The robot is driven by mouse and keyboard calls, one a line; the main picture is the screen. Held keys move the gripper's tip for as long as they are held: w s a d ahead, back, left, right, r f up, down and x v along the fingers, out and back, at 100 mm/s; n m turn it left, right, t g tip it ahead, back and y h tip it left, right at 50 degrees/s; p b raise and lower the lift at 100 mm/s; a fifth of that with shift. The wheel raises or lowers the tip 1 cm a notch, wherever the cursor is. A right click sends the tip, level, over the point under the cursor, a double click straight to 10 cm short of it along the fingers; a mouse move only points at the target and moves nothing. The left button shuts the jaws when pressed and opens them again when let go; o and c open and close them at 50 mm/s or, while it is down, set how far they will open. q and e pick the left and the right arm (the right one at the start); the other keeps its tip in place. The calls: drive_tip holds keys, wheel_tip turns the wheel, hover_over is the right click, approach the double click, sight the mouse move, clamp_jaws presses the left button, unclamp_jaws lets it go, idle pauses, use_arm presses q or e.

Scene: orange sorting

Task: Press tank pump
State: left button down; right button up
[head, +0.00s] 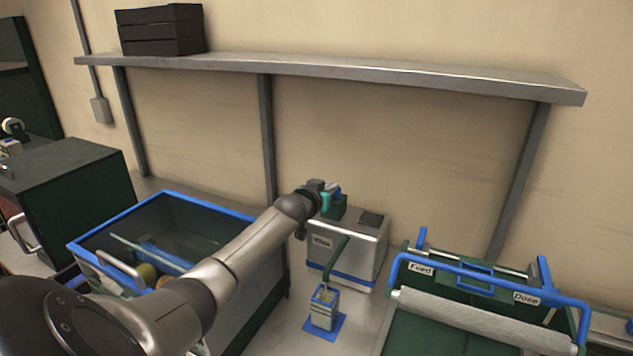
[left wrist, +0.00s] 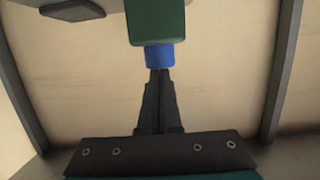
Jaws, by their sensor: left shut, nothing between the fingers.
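The tank (head: 352,249) is a grey-white box with a dark label and a blue band low on its front. It stands against the wall. A green pump block (head: 342,208) sits on its top, partly hidden by my gripper. In the left wrist view the green block (left wrist: 156,22) carries a blue cap (left wrist: 159,56). My left gripper (left wrist: 159,73) is shut and empty, its fingertips at the blue cap; contact cannot be told for sure. In the head view the left gripper (head: 331,197) is beside the tank top. My right gripper is not in view.
A small cup-like container (head: 324,308) stands on a blue pad under the green spout (head: 337,256). A blue-rimmed bin (head: 165,197) holding fruit is at left. A roller unit (head: 480,285) with "Feed" and "Dose" labels is at right. A shelf (head: 330,72) runs above.

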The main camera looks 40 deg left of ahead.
use_arm(q)
wheel_tip(320, 180, up, 3)
drive_tip(key=shift+f+p, duration=0.2)
drive_tip(key=shift+p, duration=0.7)
drive_tip(key=p+v, duration=0.1)
drive_tip(key=v, duration=0.9)
idle(0.3)
